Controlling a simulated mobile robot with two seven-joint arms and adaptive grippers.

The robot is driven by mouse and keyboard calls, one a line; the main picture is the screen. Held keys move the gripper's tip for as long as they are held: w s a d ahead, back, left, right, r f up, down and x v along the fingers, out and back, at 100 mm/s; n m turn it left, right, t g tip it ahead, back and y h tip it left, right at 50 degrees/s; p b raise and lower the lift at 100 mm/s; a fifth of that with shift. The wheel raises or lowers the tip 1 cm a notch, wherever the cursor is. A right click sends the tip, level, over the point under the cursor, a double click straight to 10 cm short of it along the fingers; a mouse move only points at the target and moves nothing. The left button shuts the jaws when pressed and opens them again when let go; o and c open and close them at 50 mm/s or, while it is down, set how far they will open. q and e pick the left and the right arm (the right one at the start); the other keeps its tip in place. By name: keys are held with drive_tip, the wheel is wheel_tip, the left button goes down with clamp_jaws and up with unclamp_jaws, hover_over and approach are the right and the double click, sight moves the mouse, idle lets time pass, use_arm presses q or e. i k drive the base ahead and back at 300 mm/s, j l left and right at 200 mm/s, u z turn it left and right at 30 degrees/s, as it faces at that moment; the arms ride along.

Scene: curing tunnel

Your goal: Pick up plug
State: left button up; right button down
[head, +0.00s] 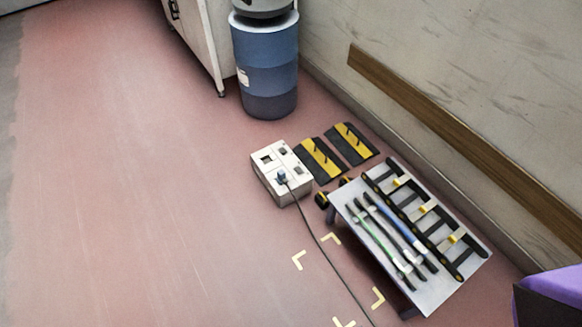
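A dark cable (318,237) runs from the plug down and right across the floor, out of the bottom edge. The plug looks seated in or resting on the box's top face; at this size I cannot tell which. The box also shows a few dark openings on top. Neither of my grippers is in the head view.
A low grey table (440,297) with rods and a black rack stands right of the box. Black-and-yellow plates (320,160) lie behind it. A blue drum (266,65) and white cabinet (203,40) stand at the back. Yellow corner marks (299,260) lie in front. Left floor is clear.

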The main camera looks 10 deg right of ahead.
sight(281, 179)
drive_tip(key=i+z, duration=0.1)
drive_tip(key=z, duration=0.3)
drive_tip(key=j+z, duration=0.15)
drive_tip(key=z, duration=0.25)
drive_tip(key=i+j+z, duration=0.1)
drive_tip(key=z, duration=0.3)
drive_tip(key=j+z, duration=0.15)
drive_tip(key=z, duration=0.25)
drive_tip(key=i+j+z, duration=0.1)
drive_tip(key=j+z, duration=0.15)
drive_tip(key=j, duration=0.25)
drive_tip(key=j+z, duration=0.3)
drive_tip(key=j, duration=1.05)
